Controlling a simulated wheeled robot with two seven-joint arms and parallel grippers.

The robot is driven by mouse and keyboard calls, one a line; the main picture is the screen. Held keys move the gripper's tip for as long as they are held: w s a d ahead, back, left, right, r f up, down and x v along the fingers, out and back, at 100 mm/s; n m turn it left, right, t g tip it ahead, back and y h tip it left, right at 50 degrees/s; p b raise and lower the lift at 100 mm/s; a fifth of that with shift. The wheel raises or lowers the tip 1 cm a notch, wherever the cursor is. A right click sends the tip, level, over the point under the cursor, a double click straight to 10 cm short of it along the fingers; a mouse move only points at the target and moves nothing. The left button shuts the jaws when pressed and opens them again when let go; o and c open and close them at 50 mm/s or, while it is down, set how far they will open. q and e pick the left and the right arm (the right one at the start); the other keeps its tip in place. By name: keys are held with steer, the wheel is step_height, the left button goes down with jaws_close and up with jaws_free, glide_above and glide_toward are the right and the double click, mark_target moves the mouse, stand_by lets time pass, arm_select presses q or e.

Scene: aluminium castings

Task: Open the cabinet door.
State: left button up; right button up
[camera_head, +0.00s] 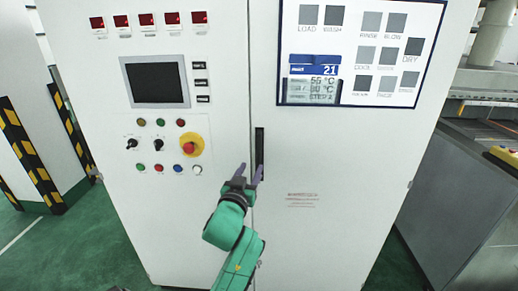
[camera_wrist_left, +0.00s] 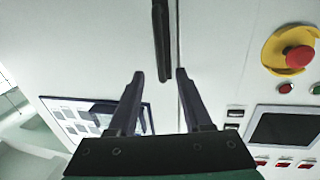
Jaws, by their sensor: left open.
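The white cabinet has a tall door (camera_head: 330,160) right of a vertical seam in the head view. A slim black upright handle (camera_head: 260,142) sits on this door beside the seam, and the door looks closed. My left gripper (camera_head: 250,172) is open at the handle's lower part. In the left wrist view, the handle (camera_wrist_left: 161,35) runs down from the top edge, and its end lies between the two dark fingertips (camera_wrist_left: 160,74). The fingers stand apart on either side of it. I cannot tell whether either finger touches it. My right gripper is not in view.
Left of the seam are a dark screen (camera_head: 156,81), several buttons and a red emergency stop (camera_head: 189,147) on a yellow ring, near my left gripper. A display panel (camera_head: 360,50) is on the door's upper part. A grey machine (camera_head: 455,190) stands at the right.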

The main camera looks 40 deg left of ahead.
mark_target(258, 154)
arm_select(q)
steer(key=p+x, duration=0.2)
steer(key=x, duration=0.8)
steer(key=shift+a+r, duration=0.1)
steer(key=shift+w+a, duration=0.1)
steer(key=shift+w, duration=0.25)
steer(key=shift+c, duration=0.3)
jaws_close()
